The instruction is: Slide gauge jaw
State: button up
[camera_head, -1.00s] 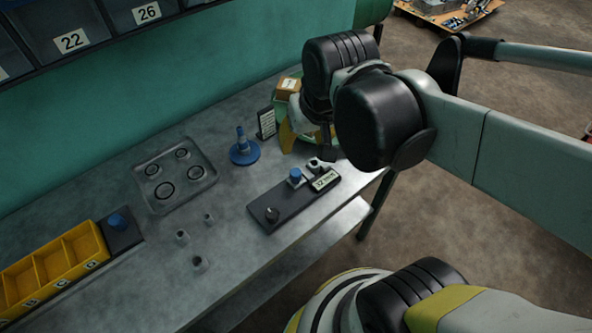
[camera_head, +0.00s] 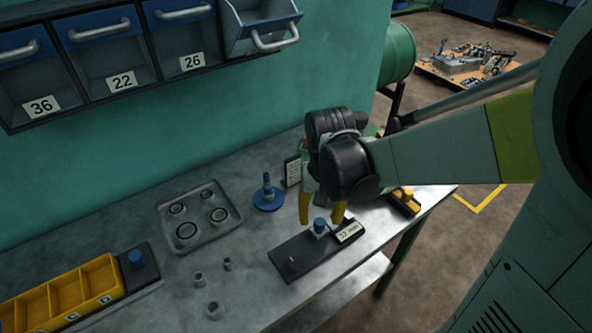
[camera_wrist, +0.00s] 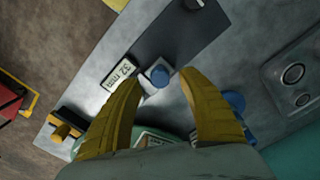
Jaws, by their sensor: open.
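The gauge is a dark flat base (camera_head: 296,256) on the metal bench, with a small metal post near its left end and a "32 mm" label (camera_head: 349,232) at its right end. The label (camera_wrist: 122,71) lies beside the left finger. I cannot tell whether a finger touches the jaw.
Yellow bins (camera_head: 62,298) stand at the bench's left end. A yellow-black object (camera_head: 404,202) lies right of the gripper.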

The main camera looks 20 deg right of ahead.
jog(key=shift+f, duration=1.15)
grip_shut()
jog(key=shift+s+a, duration=0.25)
jog(key=shift+a, duration=0.55)
jog(key=shift+s+a, duration=0.25)
jog(key=shift+a, duration=0.55)
jog(key=shift+d, duration=0.1)
grip_release()
jog(key=shift+a, duration=0.2)
